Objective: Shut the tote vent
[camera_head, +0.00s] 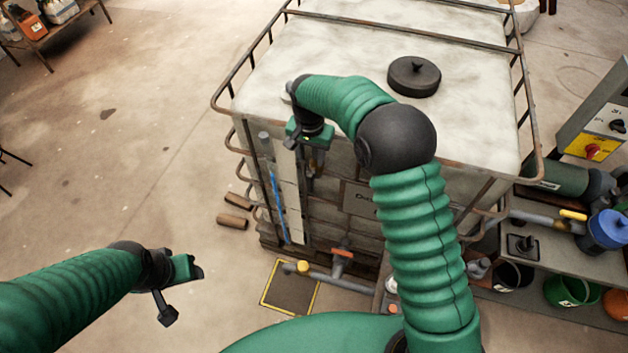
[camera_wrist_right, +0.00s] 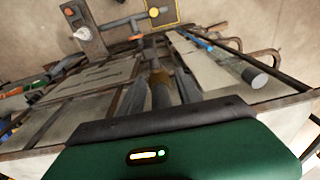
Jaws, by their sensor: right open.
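The tote (camera_head: 320,60) is a large white tank in a rusty metal cage, with a black round lid (camera_head: 414,77) on its top. My right gripper (camera_head: 312,168) is at the tote's front top edge, pointing down, partly hidden by my arm. In the right wrist view its two dark fingers (camera_wrist_right: 159,92) are apart. A grey fitting with a brass-yellow collar (camera_wrist_right: 160,92) shows between them; I cannot tell if they touch it or if it is the vent. My left gripper (camera_head: 190,270) is away at lower left, holding nothing visible; its jaws are unclear.
A pipe with an orange handle (camera_head: 342,253) and a yellow knob (camera_head: 303,266) runs low before the tote. A blue level tube (camera_head: 277,195) stands at its front left. A bench (camera_head: 545,250) with buckets is at right. Floor at left is mostly clear.

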